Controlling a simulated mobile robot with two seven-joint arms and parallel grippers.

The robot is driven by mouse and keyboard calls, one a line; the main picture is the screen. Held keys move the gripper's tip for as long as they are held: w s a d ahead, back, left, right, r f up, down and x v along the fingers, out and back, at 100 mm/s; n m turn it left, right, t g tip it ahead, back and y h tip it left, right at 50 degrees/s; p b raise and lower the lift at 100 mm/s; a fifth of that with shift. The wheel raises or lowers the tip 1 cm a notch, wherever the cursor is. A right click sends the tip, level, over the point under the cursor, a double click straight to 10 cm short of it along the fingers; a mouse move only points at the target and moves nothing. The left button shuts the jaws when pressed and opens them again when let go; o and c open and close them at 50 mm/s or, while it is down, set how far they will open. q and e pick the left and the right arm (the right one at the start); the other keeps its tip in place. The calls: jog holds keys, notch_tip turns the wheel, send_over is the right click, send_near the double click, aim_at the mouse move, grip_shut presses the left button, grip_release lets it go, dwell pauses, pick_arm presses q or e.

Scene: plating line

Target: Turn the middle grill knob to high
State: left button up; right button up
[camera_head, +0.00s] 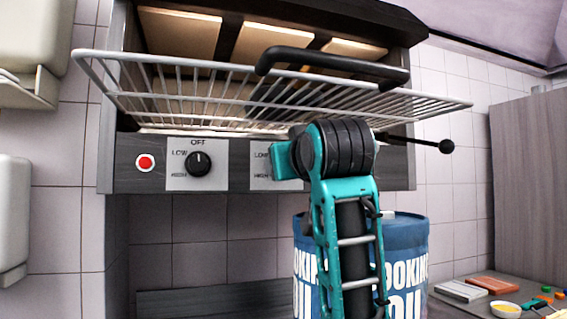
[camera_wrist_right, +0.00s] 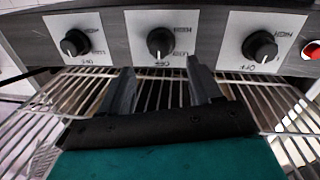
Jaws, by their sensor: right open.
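The middle grill knob (camera_wrist_right: 160,42) is round and black on a white plate, in the top centre of the right wrist view, which sees the panel upside down. Its white mark points towards the OFF label. My right gripper (camera_wrist_right: 159,72) is open and empty. Its two dark fingers point at the middle knob, one towards each side, with the tips apart from it in the picture. In the head view my teal right arm hides this knob, and only the left part of its plate (camera_head: 262,157) shows. My left gripper is in neither view.
Another knob (camera_head: 198,164), set at OFF, and a red button (camera_head: 145,162) are left of the middle plate. A wire rack (camera_head: 200,85) with a black handle (camera_head: 330,65) juts out above the panel. A blue oil drum (camera_head: 410,250) stands below, behind my arm.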

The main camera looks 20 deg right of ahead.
jog(key=w+p, duration=0.1)
jog(key=w, duration=0.6)
jog(key=shift+d, duration=0.35)
jog(key=shift+w, duration=0.1)
jog(key=shift+c, duration=0.2)
jog(key=c, duration=1)
